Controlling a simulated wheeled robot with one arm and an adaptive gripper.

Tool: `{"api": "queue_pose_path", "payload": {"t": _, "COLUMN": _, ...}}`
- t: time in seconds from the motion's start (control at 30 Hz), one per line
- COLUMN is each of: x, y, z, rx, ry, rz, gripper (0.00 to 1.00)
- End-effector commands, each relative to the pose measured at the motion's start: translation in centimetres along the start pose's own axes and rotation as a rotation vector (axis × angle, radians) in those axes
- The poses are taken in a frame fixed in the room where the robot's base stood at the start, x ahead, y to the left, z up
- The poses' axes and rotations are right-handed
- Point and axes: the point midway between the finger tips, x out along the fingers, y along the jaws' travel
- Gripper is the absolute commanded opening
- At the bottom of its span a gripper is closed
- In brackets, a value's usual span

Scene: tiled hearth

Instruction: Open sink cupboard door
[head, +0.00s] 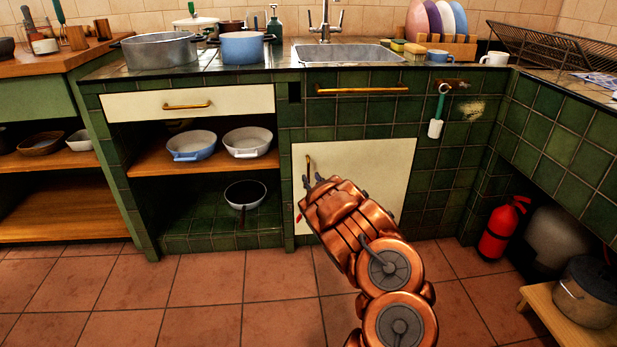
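The sink cupboard door (375,174) is a cream panel below the sink, and it looks closed. Its upright brass handle (308,164) is near the door's upper left edge. My copper arm reaches up from the bottom and covers the door's lower left part. My gripper (312,181) is at the lower end of the handle. Its small dark fingers look spread apart. I cannot tell whether they touch the handle or stand just in front of it.
Open shelves with pans (247,142) are left of the door, below a cream drawer (188,102). A brass rail (362,90) runs above the door. A red fire extinguisher (503,229) and a low wooden stand (545,300) are at right. The tiled floor (220,290) in front is clear.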

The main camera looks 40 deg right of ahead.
Motion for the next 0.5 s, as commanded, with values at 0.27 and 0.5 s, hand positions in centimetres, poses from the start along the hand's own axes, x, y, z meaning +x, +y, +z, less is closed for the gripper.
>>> {"api": "queue_pose_path", "payload": {"t": 0.27, "x": 2.2, "y": 0.0, "z": 0.3, "rx": 0.001, "ry": -0.001, "rz": 0.000, "gripper": 0.37}}
{"api": "queue_pose_path", "payload": {"t": 0.5, "x": 3.7, "y": 0.0, "z": 0.2, "rx": 0.001, "ry": 0.000, "rz": 0.001, "gripper": 0.37}}
